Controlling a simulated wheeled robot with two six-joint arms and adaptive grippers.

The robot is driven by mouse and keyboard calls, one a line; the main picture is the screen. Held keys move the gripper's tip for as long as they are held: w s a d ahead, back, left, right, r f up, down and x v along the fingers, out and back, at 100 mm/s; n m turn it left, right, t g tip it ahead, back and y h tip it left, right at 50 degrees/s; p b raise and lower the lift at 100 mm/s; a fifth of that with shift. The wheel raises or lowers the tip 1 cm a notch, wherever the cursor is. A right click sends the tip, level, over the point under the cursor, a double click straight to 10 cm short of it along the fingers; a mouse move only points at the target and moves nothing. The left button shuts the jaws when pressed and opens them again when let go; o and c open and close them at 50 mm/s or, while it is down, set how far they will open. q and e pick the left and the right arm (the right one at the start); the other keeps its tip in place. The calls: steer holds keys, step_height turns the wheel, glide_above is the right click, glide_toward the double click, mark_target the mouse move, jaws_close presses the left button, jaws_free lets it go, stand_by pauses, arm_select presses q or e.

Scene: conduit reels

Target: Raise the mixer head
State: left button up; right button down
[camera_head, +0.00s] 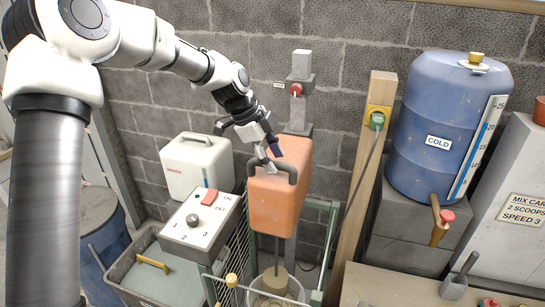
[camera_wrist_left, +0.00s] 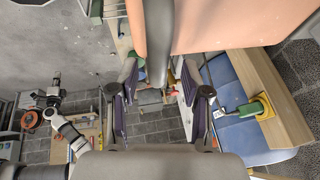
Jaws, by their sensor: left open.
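The mixer head is an orange box (camera_head: 288,205) in the middle of the head view, with a grey handle (camera_head: 291,175) across its front. Its grey shaft hangs down into a pale bucket (camera_head: 297,288). My left gripper (camera_head: 269,160) is at the handle, close above the head's front. In the left wrist view the grey handle (camera_wrist_left: 158,40) runs down toward the space between the spread fingers of my left gripper (camera_wrist_left: 163,97). The orange side (camera_wrist_left: 230,22) shows beside it. I cannot tell whether the fingers touch the handle. My right gripper cannot be made out clearly.
A grey post with a red knob (camera_head: 296,89) stands behind the head. A control box (camera_head: 203,223) with a red switch is left. A wooden post (camera_head: 367,150) with a green switch (camera_head: 377,119) and a blue barrel (camera_head: 440,110) stand right. A block wall is behind.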

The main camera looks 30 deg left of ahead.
arm_select(q)
steer(key=v, duration=1.2)
